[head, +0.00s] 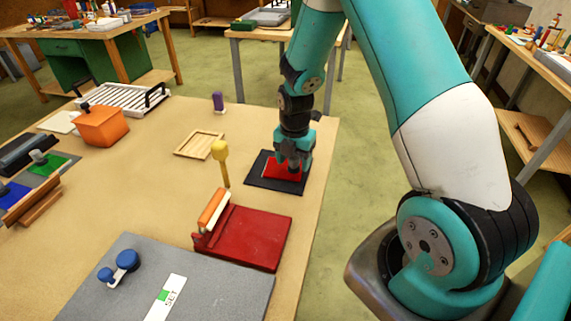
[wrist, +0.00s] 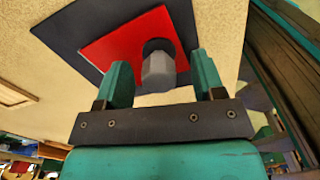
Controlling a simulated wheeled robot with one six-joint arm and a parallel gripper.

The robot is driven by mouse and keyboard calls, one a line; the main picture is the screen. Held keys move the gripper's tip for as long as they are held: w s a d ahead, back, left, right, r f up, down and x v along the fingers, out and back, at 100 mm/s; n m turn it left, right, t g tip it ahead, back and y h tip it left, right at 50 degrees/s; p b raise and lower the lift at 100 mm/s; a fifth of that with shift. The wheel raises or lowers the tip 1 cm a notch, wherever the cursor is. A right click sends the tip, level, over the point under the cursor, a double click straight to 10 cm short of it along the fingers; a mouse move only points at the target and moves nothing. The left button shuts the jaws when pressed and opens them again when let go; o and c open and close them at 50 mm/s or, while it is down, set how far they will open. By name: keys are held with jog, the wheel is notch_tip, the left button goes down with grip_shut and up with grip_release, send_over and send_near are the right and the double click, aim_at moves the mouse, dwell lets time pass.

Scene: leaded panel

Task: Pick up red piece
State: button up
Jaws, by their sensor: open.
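The red piece (head: 270,170) is a flat red square lying on a dark square mat (head: 258,181) near the table's right edge. In the wrist view the red piece (wrist: 115,48) lies on the dark mat (wrist: 62,28), with a grey faceted knob (wrist: 157,70) at its near corner. My gripper (head: 291,166) is low over the red piece in the head view and hides part of it. In the wrist view my gripper (wrist: 160,80) is open, with one teal finger on each side of the knob. I cannot tell whether the fingers touch it.
A yellow-handled tool (head: 220,155) stands upright left of the mat. A red board with an orange bar (head: 250,237) lies nearer. A wooden tray (head: 198,144), purple peg (head: 218,101) and orange box (head: 101,127) stand farther left. Table is clear between them.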

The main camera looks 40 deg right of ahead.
jog(key=shift+f, duration=0.3)
jog(key=c, duration=1)
jog(key=shift+o, duration=0.2)
jog(key=shift+r, duration=0.1)
notch_tip(320, 180, up, 20)
jog(key=b, duration=0.2)
